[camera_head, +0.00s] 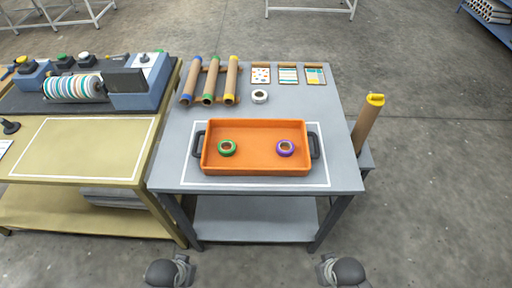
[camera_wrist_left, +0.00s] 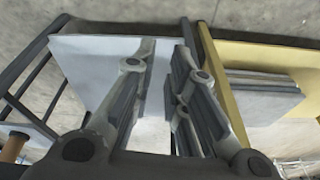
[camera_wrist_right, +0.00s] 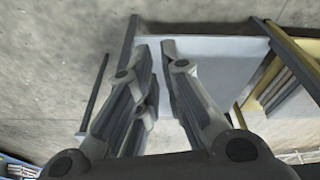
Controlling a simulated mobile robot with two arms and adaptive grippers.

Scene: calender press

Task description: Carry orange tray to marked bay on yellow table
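The orange tray (camera_head: 255,131) sits flat on the grey table, inside a white outline, with a dark handle at each short end. A green tape roll (camera_head: 227,148) and a purple tape roll (camera_head: 285,148) lie in it. The yellow table (camera_head: 70,200) stands at left; its white-outlined marked bay (camera_head: 85,148) is empty. My left gripper (camera_wrist_left: 165,48) and my right gripper (camera_wrist_right: 154,48) are open and empty in their wrist views, with a gap between the fingers. Both are low in front of the grey table, apart from the tray; the head view shows only dark arm parts at the bottom edge.
A roller machine (camera_head: 100,88) fills the back of the yellow table. Behind the tray on the grey table (camera_head: 180,165) are cardboard tubes (camera_head: 208,82), a white tape roll (camera_head: 260,97) and pattern cards (camera_head: 288,75). A tall yellow-capped tube (camera_head: 368,120) stands at right.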

